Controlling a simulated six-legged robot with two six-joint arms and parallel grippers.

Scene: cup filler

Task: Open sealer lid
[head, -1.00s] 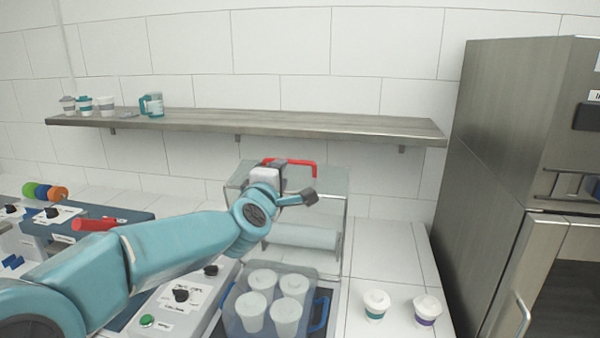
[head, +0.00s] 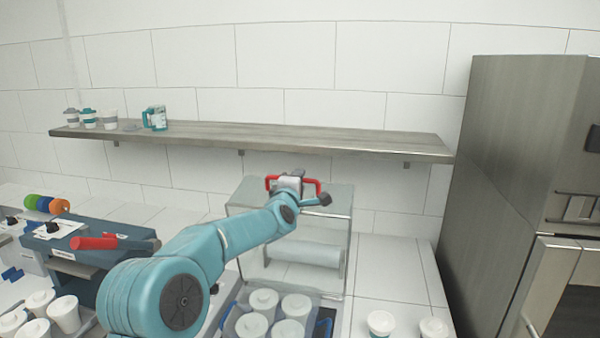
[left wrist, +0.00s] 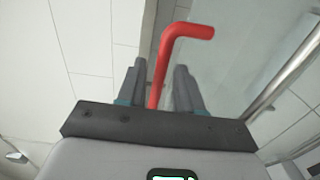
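A clear-walled box (head: 335,215), which I take to be the sealer, stands against the tiled wall with a pale roll inside. Its lid looks shut in the head view. A red bar handle (head: 318,186) sits at its top. My left gripper (head: 300,190) is at this handle, hiding its middle. In the left wrist view the red handle (left wrist: 185,32) runs down between the two fingers of my left gripper (left wrist: 160,85). The fingers are spread, with visible space beside the handle. My right gripper is not in view.
A tray of several white lidded cups (head: 264,300) stands in front of the box, with two more cups to its right. A blue machine with a red lever (head: 95,243) is at left. A shelf (head: 270,138) hangs above; a steel cabinet (head: 505,160) stands right.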

